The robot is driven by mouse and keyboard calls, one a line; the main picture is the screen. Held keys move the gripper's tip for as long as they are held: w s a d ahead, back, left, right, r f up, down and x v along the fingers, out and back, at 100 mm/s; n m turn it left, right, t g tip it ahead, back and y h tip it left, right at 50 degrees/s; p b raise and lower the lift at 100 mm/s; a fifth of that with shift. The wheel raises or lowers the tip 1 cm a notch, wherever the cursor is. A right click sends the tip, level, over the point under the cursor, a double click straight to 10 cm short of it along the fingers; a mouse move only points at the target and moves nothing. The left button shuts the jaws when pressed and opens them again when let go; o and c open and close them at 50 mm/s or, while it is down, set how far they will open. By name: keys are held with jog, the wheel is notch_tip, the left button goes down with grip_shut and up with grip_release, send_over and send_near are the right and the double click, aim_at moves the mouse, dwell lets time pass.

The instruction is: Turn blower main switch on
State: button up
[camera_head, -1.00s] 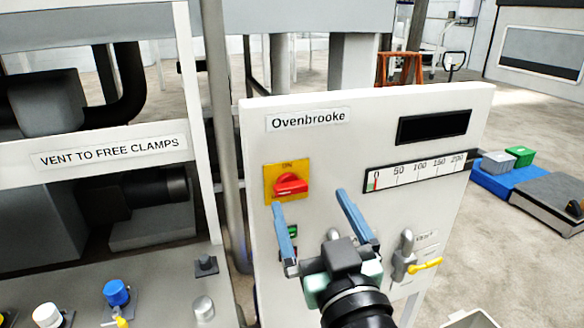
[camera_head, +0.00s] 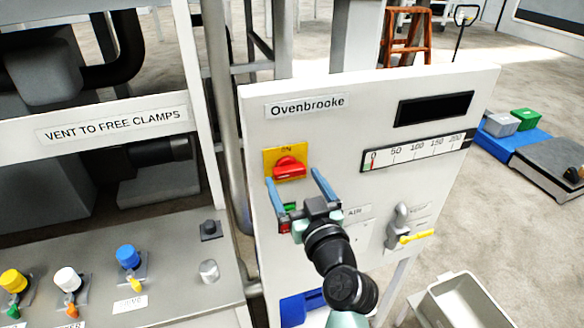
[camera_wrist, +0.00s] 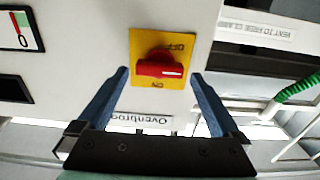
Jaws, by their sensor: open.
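The red rotary switch (camera_head: 289,169) sits on a yellow plate (camera_head: 270,158) on the white Ovenbrooke panel (camera_head: 350,115). "ON" shows on the plate above the knob in the head view. In the wrist view, the red knob (camera_wrist: 160,66) lies crosswise on its yellow plate (camera_wrist: 142,40), with "OFF" and "ON" at opposite edges, and the picture is upside down. My gripper (camera_head: 293,176) is open, its two blue fingers spread to either side of the knob. In the wrist view, my gripper (camera_wrist: 158,75) has a gap between each finger and the knob.
A gauge strip (camera_head: 415,150) and a dark display (camera_head: 434,108) are to the right. A yellow-handled valve (camera_head: 416,237) is lower right. A console (camera_head: 180,280) with several coloured knobs stands left. A grey bin (camera_head: 465,305) is at lower right.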

aim_at(289, 170)
jog(key=shift+x, duration=1.2)
jog(key=c, duration=1.2)
